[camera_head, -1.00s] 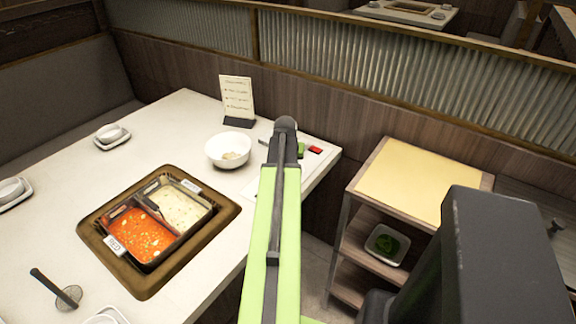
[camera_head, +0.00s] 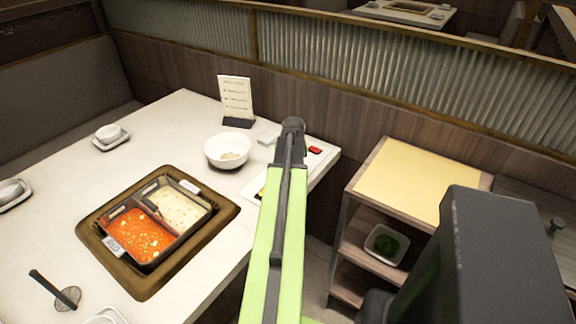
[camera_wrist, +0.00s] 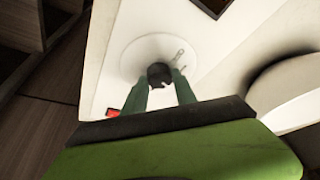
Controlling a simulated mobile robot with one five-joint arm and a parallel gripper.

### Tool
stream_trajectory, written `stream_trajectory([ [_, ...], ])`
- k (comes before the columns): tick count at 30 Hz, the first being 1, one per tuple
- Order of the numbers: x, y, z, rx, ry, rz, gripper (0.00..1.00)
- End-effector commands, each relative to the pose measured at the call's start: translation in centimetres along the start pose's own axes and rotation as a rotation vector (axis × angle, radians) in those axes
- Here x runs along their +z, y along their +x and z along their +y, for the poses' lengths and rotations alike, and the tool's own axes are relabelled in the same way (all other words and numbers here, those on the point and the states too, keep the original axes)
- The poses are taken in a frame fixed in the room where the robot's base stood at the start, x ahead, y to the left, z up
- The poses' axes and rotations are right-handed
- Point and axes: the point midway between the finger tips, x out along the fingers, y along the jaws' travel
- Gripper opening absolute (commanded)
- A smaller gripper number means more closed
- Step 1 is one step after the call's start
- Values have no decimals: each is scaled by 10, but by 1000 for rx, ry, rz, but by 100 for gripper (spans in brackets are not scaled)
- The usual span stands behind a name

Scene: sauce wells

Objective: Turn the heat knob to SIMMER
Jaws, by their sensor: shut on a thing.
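In the wrist view a dark round knob (camera_wrist: 159,75) sits in a pale round dial plate (camera_wrist: 133,51) with small marks to its upper right. My gripper (camera_wrist: 160,82) is shut on the knob, with one greenish finger on each side. The marks are too small to read, so I cannot tell the setting. In the head view my arm hides the knob and fingers. The hot pot (camera_head: 160,262), with red and white broths, is set into the pale table (camera_head: 180,110).
A white bowl (camera_head: 228,150) and an upright card (camera_head: 236,98) stand left of my arm. A small red piece (camera_head: 315,150) lies to its right, also visible in the wrist view (camera_wrist: 113,112). A shelf cart (camera_head: 415,180) stands at the right.

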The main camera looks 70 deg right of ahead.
Motion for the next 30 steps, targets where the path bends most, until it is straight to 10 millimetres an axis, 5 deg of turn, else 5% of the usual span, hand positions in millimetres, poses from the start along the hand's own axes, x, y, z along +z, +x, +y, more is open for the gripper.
stream_trajectory([
  [2, -3, 1, -4, -8, 1, 8, 0],
  [3, -3, 1, -4, -8, 1, 8, 38],
  [7, -2, 0, -3, -6, 1, 5, 54],
  [20, -1, -10, -1, -4, 2, 2, 54],
  [30, -4, -82, -2, -4, 2, 2, 54],
])
